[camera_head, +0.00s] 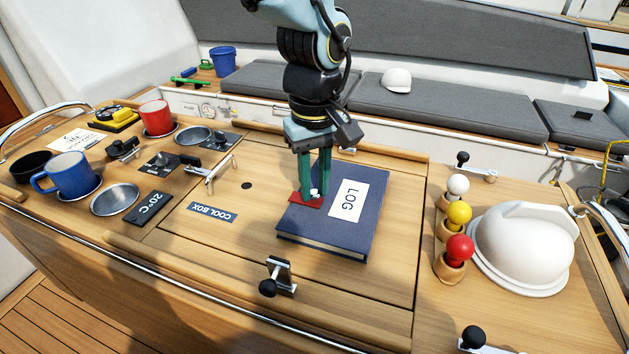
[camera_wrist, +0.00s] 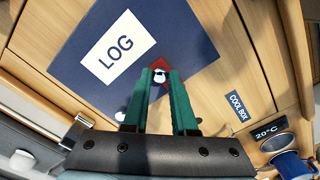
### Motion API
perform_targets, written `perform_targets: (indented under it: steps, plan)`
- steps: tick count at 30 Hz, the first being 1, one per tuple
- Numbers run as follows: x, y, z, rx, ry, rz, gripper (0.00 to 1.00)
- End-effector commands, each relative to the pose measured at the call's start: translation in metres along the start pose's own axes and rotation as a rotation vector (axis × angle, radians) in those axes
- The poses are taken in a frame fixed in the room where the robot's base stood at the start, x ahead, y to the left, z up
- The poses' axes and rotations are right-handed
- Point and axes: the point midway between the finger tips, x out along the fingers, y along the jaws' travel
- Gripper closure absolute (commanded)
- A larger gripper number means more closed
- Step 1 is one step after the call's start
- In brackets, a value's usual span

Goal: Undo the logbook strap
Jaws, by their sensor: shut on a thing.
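The logbook (camera_head: 345,240) is a dark blue book with a white LOG label, lying flat on the wooden lid of the cool box. A red strap piece (camera_head: 300,199) shows at the book's left part, beside my gripper (camera_head: 316,194). In the wrist view the logbook (camera_wrist: 192,40) fills the upper middle, and the red strap (camera_wrist: 154,64) shows near the green fingertips. My gripper (camera_wrist: 160,76) points down at the book, its fingers shut on a small whitish knob (camera_wrist: 158,76) at the strap. The fingers hide part of the strap.
Right of the book stand white, yellow and red knobs (camera_head: 460,249) and a white dome (camera_head: 522,247). A black-knobbed latch (camera_head: 279,278) sits at the lid's front edge. Blue mug (camera_head: 70,175), red mug (camera_head: 157,118) and silver dishes are at left.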

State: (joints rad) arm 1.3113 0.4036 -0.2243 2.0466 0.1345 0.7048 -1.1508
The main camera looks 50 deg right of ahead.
Motion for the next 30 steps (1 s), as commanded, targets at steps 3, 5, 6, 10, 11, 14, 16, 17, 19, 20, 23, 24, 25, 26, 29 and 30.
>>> perform_targets:
  steps: [3,5,6,10,11,14,16,17,19,20,23,24,25,26,29,30]
  plan:
    - [0.000,0.000,0.000,0.000,0.000,0.000,1.00]
    - [0.000,0.000,0.000,0.000,0.000,0.000,1.00]
    - [0.000,0.000,0.000,0.000,-0.001,0.000,1.00]
    - [-0.001,-0.001,-0.001,-0.002,-0.010,0.010,1.00]
    - [-0.002,-0.001,-0.001,-0.001,-0.014,0.014,1.00]
    - [-0.004,-0.003,-0.003,-0.004,-0.036,0.036,1.00]
    - [-0.005,-0.004,-0.004,-0.006,-0.059,0.058,1.00]
    - [-0.006,-0.005,-0.005,-0.007,-0.071,0.070,1.00]
    - [-0.008,-0.006,-0.007,-0.009,-0.101,0.101,1.00]
    - [-0.009,-0.007,-0.008,-0.010,-0.116,0.116,1.00]
    - [-0.011,-0.011,-0.012,-0.011,-0.172,0.172,1.00]
    - [-0.012,-0.012,-0.013,-0.013,-0.196,0.196,1.00]
    - [-0.013,-0.013,-0.014,-0.012,-0.215,0.215,1.00]
    - [-0.013,-0.014,-0.015,-0.014,-0.233,0.234,1.00]
    - [-0.015,-0.018,-0.019,-0.014,-0.296,0.297,1.00]
    - [-0.015,-0.019,-0.020,-0.013,-0.321,0.322,1.00]
